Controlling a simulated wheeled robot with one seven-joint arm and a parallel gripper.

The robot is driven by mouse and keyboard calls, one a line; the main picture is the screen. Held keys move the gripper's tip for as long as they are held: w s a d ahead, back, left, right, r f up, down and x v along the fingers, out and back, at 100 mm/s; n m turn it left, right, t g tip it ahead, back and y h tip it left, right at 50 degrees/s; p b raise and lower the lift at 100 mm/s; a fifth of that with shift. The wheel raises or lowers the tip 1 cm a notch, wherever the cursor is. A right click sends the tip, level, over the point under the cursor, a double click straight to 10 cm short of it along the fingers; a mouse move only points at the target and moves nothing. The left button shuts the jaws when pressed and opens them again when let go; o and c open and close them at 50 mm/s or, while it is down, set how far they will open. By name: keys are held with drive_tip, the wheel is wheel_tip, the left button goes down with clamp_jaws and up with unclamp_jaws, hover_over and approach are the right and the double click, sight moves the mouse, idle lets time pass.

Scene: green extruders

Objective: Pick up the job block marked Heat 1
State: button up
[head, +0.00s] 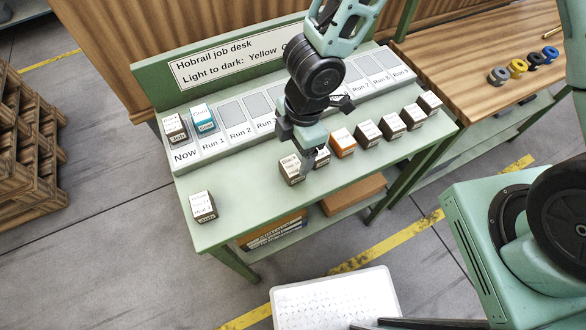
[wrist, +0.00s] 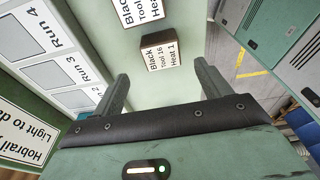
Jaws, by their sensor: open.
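The block marked Black, Tool 16, Heat 1 (wrist: 160,52) is in the wrist view, dark-sided with a white label. It lies just beyond the gap between my fingertips, with nothing held. In the head view it appears to be the left block of the front row (head: 291,170), though its text is too small to read there. My gripper (head: 303,142) is open above that end of the row; its two fingers also show in the wrist view (wrist: 163,85). A second block marked Black (wrist: 140,12) is cut off at the wrist view's top edge.
A lone block (head: 203,206) stands at the desk's front left. The desk (head: 245,195) is bare between.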

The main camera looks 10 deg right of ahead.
sight(292, 165)
drive_tip(key=shift+s+a+f+b, duration=0.15)
drive_tip(key=shift+f+b, duration=0.15)
drive_tip(key=shift+f, duration=1.4)
drive_tip(key=shift+s+a+f+b, duration=0.15)
drive_tip(key=shift+f+b, duration=0.1)
drive_tip(key=shift+f, duration=1.4)
drive_tip(key=c, duration=1.1)
